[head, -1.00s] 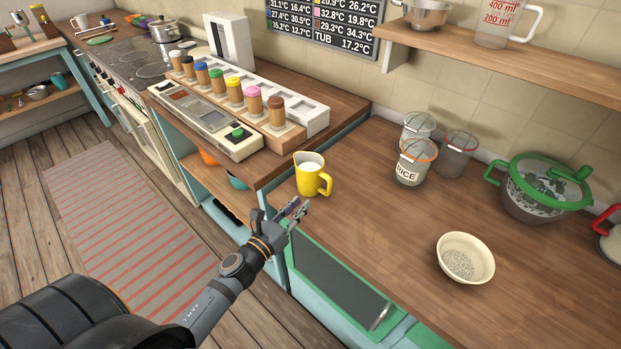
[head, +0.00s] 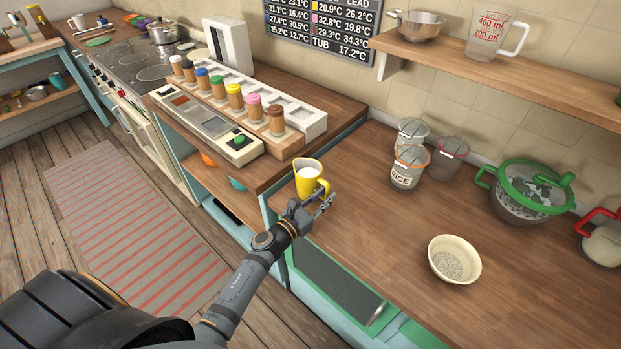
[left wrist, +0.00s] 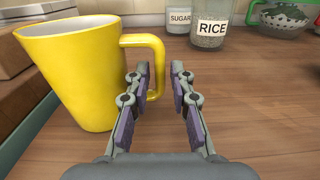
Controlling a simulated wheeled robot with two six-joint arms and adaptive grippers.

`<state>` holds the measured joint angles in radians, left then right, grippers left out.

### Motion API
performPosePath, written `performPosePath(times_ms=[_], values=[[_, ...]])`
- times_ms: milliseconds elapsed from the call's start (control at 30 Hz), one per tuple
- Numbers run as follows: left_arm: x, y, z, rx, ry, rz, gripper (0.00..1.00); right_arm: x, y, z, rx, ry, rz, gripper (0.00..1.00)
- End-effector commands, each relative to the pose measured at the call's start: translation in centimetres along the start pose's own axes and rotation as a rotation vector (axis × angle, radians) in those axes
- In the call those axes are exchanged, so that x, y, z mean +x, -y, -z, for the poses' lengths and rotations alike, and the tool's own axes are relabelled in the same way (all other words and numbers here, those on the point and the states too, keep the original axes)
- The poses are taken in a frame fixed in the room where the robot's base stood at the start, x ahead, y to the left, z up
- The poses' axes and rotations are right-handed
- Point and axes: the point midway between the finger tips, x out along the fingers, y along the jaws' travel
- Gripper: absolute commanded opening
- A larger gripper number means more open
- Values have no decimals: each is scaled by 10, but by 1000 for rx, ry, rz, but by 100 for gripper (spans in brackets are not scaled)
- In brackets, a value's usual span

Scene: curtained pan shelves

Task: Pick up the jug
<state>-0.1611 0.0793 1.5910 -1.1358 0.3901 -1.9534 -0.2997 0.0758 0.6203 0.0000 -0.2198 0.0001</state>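The yellow jug (head: 307,182) stands upright on the wooden counter near its front left corner, with something white inside. In the left wrist view the jug (left wrist: 80,75) fills the left side, its handle (left wrist: 158,70) pointing right. My left gripper (head: 325,203) is at the handle side of the jug. In the left wrist view my left gripper (left wrist: 161,75) is open, with the outer bar of the handle showing between its fingertips. The left finger hides part of the handle, and I cannot tell whether either finger touches it. My right gripper is not in view.
A cream bowl (head: 454,261) of grains sits right of the jug. Storage jars (head: 408,172) and a green-rimmed pot (head: 525,192) stand farther back. A spice rack (head: 262,130) is behind left. A clear measuring jug (head: 489,38) is on the shelf. The counter between jug and bowl is clear.

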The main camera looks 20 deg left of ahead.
Motion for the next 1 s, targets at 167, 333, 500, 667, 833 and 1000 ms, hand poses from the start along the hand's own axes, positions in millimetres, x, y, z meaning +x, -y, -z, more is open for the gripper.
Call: performPosePath(times_ms=[167, 333, 500, 667, 833, 1000], values=[[16, 0, 1, -1, -2, -1, 23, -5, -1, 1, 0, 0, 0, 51], [16, 0, 2, -1, -3, -1, 23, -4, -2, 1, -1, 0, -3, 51], [16, 0, 2, -1, -3, -1, 2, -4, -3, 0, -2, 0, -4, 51], [16, 0, 2, -1, -3, -1, 0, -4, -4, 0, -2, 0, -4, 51], [16, 0, 2, -1, -3, -2, 0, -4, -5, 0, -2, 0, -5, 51], [17, 0, 0, 1, 0, -1, 0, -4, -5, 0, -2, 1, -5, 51]])
